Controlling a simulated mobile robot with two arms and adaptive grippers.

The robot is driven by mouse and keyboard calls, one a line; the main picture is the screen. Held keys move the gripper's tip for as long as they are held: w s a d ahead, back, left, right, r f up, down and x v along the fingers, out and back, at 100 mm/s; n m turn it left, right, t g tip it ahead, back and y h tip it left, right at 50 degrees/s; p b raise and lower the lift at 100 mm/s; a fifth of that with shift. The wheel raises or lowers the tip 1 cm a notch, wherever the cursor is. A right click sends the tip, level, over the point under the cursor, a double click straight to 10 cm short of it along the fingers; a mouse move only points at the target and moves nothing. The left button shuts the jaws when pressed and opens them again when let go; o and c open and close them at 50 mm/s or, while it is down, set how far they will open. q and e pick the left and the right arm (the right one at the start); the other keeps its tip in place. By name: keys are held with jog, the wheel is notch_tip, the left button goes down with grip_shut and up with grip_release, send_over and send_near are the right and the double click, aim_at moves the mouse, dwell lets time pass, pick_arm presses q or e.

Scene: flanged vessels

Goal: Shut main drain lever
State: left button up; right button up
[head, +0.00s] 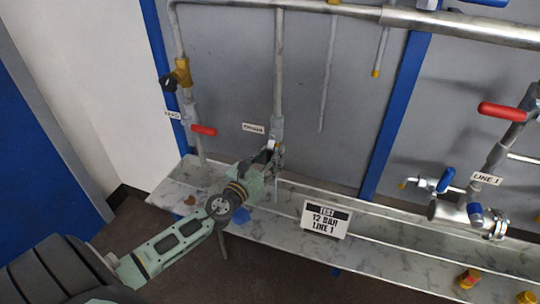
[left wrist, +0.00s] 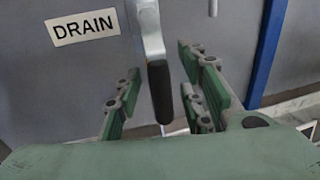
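The drain lever (left wrist: 160,92) has a black grip and points down in the left wrist view, below a light metal valve part (left wrist: 150,28). A white DRAIN label (left wrist: 83,25) is on the grey panel to its left. My left gripper (left wrist: 157,100) is open, with a finger on each side of the black grip. The grip looks nearer the right finger; I cannot tell whether they touch. In the head view my left gripper (head: 270,160) is at the lower end of the vertical drain pipe (head: 279,75) and mostly hides the lever. My right gripper is not in view.
A red-handled valve (head: 204,130) is left of the drain pipe, and another red lever (head: 502,111) is at right near the LINE 1 label (head: 486,179). Blue posts (head: 395,115) stand against the panel.

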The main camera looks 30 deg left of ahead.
pick_arm(q)
jog(key=shift+c, duration=0.5)
grip_shut()
